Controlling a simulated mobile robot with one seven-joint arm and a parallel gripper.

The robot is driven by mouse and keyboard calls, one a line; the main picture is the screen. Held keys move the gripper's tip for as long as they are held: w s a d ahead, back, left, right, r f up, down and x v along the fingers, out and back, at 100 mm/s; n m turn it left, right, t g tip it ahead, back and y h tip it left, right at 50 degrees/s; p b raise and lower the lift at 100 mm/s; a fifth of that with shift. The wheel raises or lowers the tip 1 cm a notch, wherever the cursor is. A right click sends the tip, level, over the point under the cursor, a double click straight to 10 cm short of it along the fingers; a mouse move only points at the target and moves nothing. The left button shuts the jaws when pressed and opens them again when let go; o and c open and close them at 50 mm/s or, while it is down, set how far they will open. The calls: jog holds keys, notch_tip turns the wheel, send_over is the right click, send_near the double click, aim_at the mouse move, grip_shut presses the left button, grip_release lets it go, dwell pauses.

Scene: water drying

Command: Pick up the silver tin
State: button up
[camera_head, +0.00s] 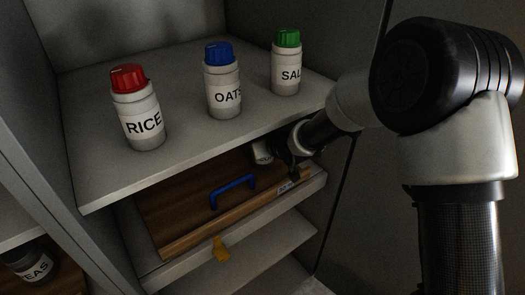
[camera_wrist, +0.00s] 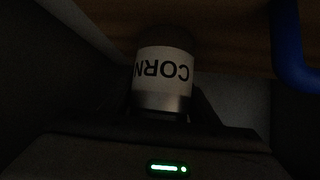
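The silver tin (camera_wrist: 162,76) shows in the wrist view, with a white label reading CORN upside down and a bare metal band at its lower edge in the picture. Its other end is in dark shadow. My gripper (camera_wrist: 163,100) has its dark fingers on either side of the tin. The light is too low to tell whether they touch it. In the head view my gripper is inside the cabinet, below the upper shelf and partly hidden by my arm. I cannot make out the tin's label there.
The upper shelf (camera_head: 190,135) holds the rice jar (camera_head: 139,112), oats jar (camera_head: 222,84) and salt jar (camera_head: 286,65). Below it is a wooden board (camera_head: 175,210) with a blue handle (camera_head: 233,188); the handle also appears at right in the wrist view (camera_wrist: 290,50). A yellow tag (camera_head: 220,249) hangs below.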

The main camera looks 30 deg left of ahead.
jog(key=c, duration=0.7)
jog(key=shift+r, duration=0.1)
jog(key=shift+c, duration=1)
jog(key=shift+r, duration=0.1)
